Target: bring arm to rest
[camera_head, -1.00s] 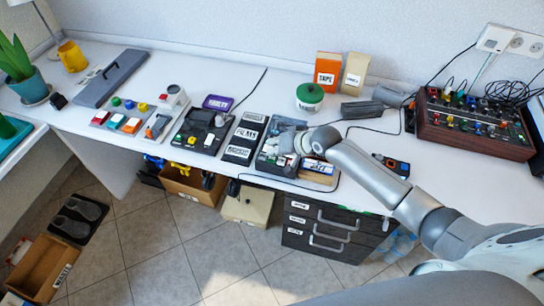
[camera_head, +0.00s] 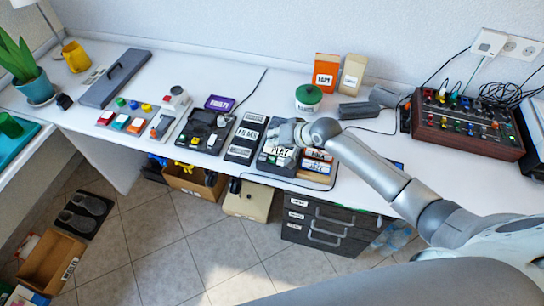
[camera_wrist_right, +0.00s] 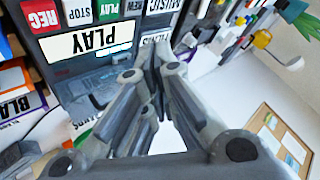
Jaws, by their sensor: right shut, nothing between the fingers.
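My right arm (camera_head: 375,170) reaches in from the lower right over the white desk (camera_head: 455,185). Its gripper (camera_head: 275,135) is over a dark player box (camera_head: 268,166) with a PLAY label. In the right wrist view the gripper (camera_wrist_right: 157,50) has its fingertips together with nothing held, close to the box's face, which has PLAY, STOP and REC labels. I cannot tell whether the fingertips touch the box. My left gripper is not in view.
Labelled discs or cases (camera_head: 316,167) lie right of the box. A green-lidded tub (camera_head: 308,98), a TAPE box (camera_head: 326,72) and a mixer (camera_head: 466,122) stand behind and to the right. Dark drawers (camera_head: 325,225) are below the desk edge.

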